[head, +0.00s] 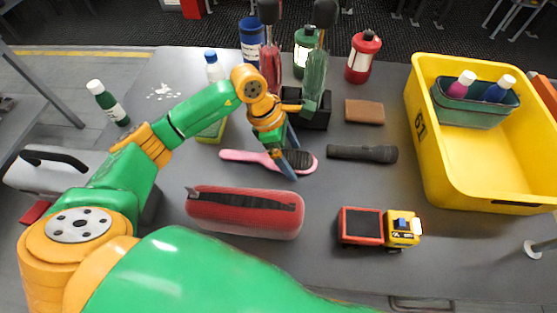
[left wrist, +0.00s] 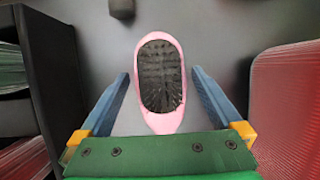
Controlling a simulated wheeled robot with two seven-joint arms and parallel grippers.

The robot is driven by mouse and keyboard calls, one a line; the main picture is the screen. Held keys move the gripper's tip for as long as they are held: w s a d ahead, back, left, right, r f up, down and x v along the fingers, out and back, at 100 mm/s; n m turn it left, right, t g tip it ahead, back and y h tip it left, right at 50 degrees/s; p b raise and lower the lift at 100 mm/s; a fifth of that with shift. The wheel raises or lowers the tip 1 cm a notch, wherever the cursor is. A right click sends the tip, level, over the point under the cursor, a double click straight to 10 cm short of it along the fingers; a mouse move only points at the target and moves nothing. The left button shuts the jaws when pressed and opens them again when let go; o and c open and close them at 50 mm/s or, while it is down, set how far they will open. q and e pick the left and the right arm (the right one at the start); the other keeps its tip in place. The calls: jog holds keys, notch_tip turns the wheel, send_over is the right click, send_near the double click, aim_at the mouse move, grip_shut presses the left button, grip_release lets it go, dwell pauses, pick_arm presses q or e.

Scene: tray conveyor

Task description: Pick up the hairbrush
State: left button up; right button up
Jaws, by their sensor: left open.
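A pink hairbrush (head: 238,156) with a dark bristle pad lies on the grey table, bristles up. Its handle points left in the head view and its head lies to the right. My left gripper (head: 289,168) reaches down over the brush head. In the left wrist view the hairbrush (left wrist: 160,75) sits between the two blue fingers of the open left gripper (left wrist: 160,90), with a gap on each side. The gripper holds nothing. My right gripper is not in view.
A red case (head: 220,212) lies in front of the brush, and a black holder (head: 318,117) stands behind it. A yellow crate (head: 435,185) stands at the far right, beyond a toy truck (head: 362,226).

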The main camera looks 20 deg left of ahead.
pick_arm(q)
jog(key=shift+c, duration=0.2)
jog(key=c, duration=1.1)
jog(key=shift+r, duration=0.15)
jog(key=shift+c, duration=0.2)
